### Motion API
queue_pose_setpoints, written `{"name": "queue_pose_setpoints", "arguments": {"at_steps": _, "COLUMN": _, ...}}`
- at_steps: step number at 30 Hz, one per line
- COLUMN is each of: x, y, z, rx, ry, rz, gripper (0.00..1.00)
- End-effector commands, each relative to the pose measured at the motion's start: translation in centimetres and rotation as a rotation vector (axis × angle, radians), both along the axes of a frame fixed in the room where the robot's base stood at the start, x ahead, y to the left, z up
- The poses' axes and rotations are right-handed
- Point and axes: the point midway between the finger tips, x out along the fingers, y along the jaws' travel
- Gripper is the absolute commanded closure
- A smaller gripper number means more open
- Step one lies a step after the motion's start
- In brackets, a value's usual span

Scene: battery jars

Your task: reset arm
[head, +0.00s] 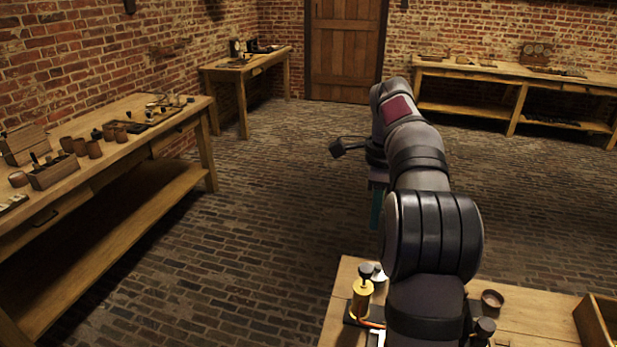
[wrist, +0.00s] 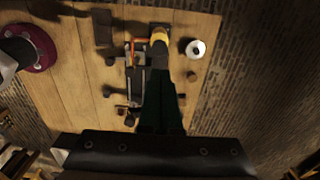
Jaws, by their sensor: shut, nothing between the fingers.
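My gripper (head: 376,222) hangs fingers down beyond the far edge of the near workbench (head: 340,300) in the head view, over the brick floor. In the wrist view its dark green fingers (wrist: 160,80) are together with nothing between them. On the near bench stands a brass jar with a dark knob (head: 362,298), beside a small pale-topped jar (head: 378,274). The wrist view shows a yellow-brass piece (wrist: 160,40) past the fingertips and a white round jar (wrist: 196,49) to their right. My arm hides part of the bench in the head view.
A small brown cup (head: 492,299) and a wooden box (head: 601,318) sit at the bench's right. A long side bench (head: 130,135) with jars and boxes stands left. Two tables (head: 245,69) (head: 510,75) stand at the back. The floor between is clear.

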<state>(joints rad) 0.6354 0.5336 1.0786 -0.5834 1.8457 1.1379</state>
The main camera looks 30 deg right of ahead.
Motion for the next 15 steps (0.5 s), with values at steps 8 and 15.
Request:
{"name": "queue_pose_setpoints", "arguments": {"at_steps": 8, "x": -5.1, "y": 15.8, "z": 1.3, "rx": 0.048, "ry": -0.031, "rz": 0.736, "gripper": 1.00}}
{"name": "queue_pose_setpoints", "arguments": {"at_steps": 15, "x": -19.6, "y": 29.0, "z": -4.7, "rx": 0.107, "ry": -0.105, "rz": 1.634, "gripper": 1.00}}
